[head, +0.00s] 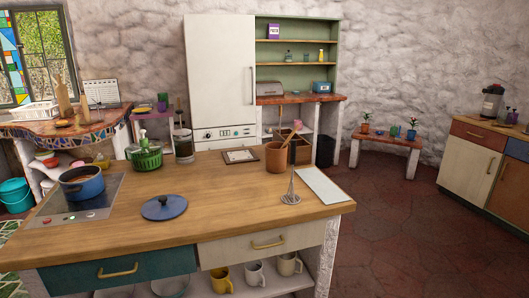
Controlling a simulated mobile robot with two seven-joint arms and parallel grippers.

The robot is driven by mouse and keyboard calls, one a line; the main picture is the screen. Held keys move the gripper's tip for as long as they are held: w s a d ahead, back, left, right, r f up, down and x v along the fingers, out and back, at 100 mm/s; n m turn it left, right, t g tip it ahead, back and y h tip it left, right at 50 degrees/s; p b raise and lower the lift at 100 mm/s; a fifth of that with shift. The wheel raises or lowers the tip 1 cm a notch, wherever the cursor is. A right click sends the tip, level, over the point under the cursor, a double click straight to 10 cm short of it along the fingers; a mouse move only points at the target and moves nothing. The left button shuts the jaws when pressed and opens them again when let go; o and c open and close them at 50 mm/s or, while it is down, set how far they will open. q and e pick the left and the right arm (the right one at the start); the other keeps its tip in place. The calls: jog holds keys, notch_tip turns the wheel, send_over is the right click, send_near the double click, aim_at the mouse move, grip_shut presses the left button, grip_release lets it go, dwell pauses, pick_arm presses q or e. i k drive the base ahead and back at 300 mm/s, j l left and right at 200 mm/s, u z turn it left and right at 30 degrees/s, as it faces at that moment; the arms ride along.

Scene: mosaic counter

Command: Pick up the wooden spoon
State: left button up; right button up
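A brown utensil pot (275,159) stands toward the back right of the wooden island top. A light wooden handle (289,139) leans up to the right out of it and looks like a wooden spoon; its lower end is hidden inside the pot. A darker utensil end shows beside it. Neither of my grippers is in view.
A thin metal utensil (291,187) stands upright in front of the pot, near a white board (320,186). A blue lid (164,207), a blue pot (83,186) on the hob, a green spinner (145,156) and a glass jar (184,147) also occupy the island. Its front middle is clear.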

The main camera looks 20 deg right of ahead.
aim_at(298, 126)
jog(key=l+u, duration=0.75)
jog(key=u, duration=0.2)
jog(key=l+u, duration=0.15)
jog(key=l, duration=0.2)
jog(key=k+l+u, duration=0.1)
jog(key=l, duration=0.25)
jog(key=k+l+u, duration=0.15)
jog(key=l, duration=0.2)
jog(key=k+l, duration=0.15)
jog(key=l, duration=0.2)
jog(key=k+l, duration=0.1)
jog(key=l, duration=0.2)
jog(key=k+l+u, duration=0.1)
jog(key=l, duration=0.25)
